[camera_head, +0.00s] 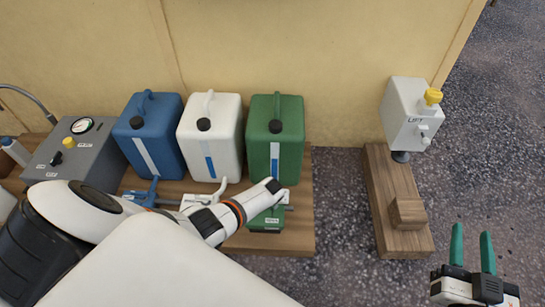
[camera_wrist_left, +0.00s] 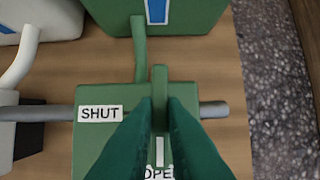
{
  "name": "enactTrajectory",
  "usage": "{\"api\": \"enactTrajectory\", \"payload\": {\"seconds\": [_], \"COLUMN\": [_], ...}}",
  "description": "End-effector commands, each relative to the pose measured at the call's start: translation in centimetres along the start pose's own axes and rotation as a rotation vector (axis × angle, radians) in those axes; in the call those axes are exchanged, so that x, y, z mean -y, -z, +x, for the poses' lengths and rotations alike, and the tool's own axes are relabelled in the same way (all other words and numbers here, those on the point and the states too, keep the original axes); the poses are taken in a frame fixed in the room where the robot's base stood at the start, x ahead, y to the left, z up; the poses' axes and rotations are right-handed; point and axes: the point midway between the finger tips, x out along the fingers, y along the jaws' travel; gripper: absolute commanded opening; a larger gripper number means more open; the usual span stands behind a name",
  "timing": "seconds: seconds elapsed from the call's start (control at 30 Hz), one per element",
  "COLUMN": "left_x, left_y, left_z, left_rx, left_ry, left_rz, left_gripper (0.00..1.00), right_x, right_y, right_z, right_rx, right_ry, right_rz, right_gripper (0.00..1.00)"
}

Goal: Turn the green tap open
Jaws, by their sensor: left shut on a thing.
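The green tap has a green block (camera_head: 266,222) on a grey pipe in front of the green can (camera_head: 275,140). In the left wrist view the tap block (camera_wrist_left: 95,145) bears a SHUT label at left and a partly hidden OPEN label at the bottom. Its green lever (camera_wrist_left: 159,85) stands between the fingertips of my left gripper (camera_wrist_left: 160,110), which is shut on it. The lever's lower part is hidden by the fingers. In the head view my left wrist covers part of the tap. My right gripper (camera_head: 472,250) is open and empty at the lower right.
A white can (camera_head: 222,150) and blue can (camera_head: 165,158) stand left of the green can, with the blue tap (camera_head: 150,194) in front. A grey gauge box (camera_head: 60,150) is at left. A white LIFT dispenser (camera_head: 402,112) stands on a wooden base (camera_head: 385,190) at right.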

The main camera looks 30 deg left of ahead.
Motion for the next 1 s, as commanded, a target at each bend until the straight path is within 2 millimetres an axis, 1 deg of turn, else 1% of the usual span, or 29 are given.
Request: {"api": "enactTrajectory", "payload": {"seconds": [0.2,0.6,0.63,0.7,0.77,1.0], "left_x": [0.09,0.07,0.07,0.07,0.06,0.04], "left_y": [0.08,0.02,0.02,0.01,0.00,-0.03], "left_z": [0.00,0.00,0.00,0.00,0.00,-0.01], "left_rx": [-0.002,-0.001,-0.001,-0.001,-0.001,0.000], "left_ry": [-0.014,-0.016,-0.016,-0.016,-0.016,-0.016], "left_rz": [-0.037,-0.043,-0.043,-0.043,-0.042,-0.041], "left_gripper": [0.00,0.00,0.12,0.24,0.33,0.33], "right_x": [0.07,0.07,0.06,0.06,0.06,0.08], "right_y": [0.38,0.40,0.40,0.39,0.39,0.42], "right_z": [-0.06,-0.06,-0.06,-0.06,-0.06,-0.07], "right_rx": [-0.026,-0.028,-0.028,-0.027,-0.027,-0.028], "right_ry": [0.002,0.002,0.002,0.002,0.002,0.002], "right_rz": [-0.001,0.000,0.000,0.000,0.000,0.000], "right_gripper": [0.36,0.36,0.36,0.36,0.36,0.36]}}
